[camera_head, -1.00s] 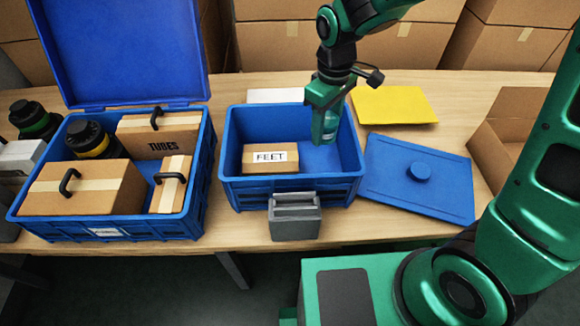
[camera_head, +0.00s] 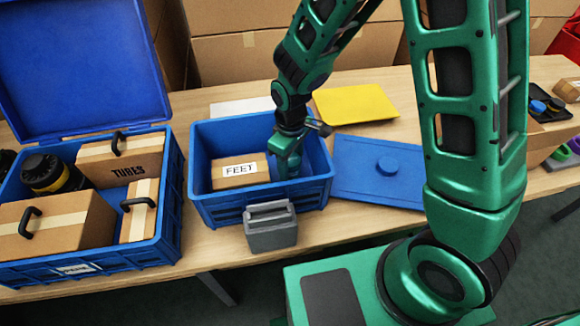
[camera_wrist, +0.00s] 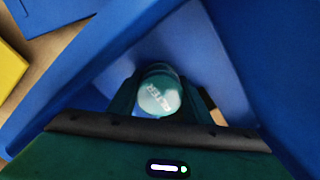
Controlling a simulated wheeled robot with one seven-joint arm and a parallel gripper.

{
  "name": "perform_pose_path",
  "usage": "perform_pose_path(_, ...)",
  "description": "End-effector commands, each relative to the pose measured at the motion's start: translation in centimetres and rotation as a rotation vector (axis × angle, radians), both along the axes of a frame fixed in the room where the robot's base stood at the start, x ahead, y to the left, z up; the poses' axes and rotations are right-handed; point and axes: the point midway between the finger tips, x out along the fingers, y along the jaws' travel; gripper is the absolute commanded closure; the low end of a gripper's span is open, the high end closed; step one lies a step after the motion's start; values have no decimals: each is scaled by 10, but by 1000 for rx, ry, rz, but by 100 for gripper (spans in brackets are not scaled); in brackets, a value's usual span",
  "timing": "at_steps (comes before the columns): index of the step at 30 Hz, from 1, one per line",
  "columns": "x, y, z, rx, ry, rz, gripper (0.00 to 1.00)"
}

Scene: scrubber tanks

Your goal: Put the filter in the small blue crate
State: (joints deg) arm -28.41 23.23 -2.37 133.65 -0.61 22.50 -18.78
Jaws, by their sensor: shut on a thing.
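The small blue crate (camera_head: 205,202) stands open on the wooden table, with a cardboard box labelled FEET (camera_head: 240,171) in its left part. My gripper (camera_head: 287,168) reaches down inside the crate, in its right part, beside the FEET box. In the wrist view my gripper (camera_wrist: 160,100) is shut on the filter (camera_wrist: 158,92), a pale teal round-topped piece with lettering on its end. The filter is mostly hidden by my gripper in the head view. I cannot tell whether it touches the crate floor.
A large blue crate (camera_head: 100,262) with its lid raised holds boxes at the left. A blue lid (camera_head: 370,185) lies right of the small crate, a yellow sheet (camera_head: 355,104) behind. A grey clasp-like box (camera_head: 270,226) is at the crate's front.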

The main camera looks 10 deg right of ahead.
Motion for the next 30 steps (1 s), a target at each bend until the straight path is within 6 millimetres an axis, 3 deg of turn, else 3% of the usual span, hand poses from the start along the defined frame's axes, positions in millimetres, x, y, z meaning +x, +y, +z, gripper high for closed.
perform_pose_path(3,0,0,-9,-1,1,0,77)
perform_pose_path(14,-1,0,-12,-1,1,0,77)
perform_pose_path(15,0,0,-12,-1,1,0,50)
perform_pose_path(17,0,0,-12,0,0,0,36)
perform_pose_path(30,0,0,-4,1,-3,0,36)
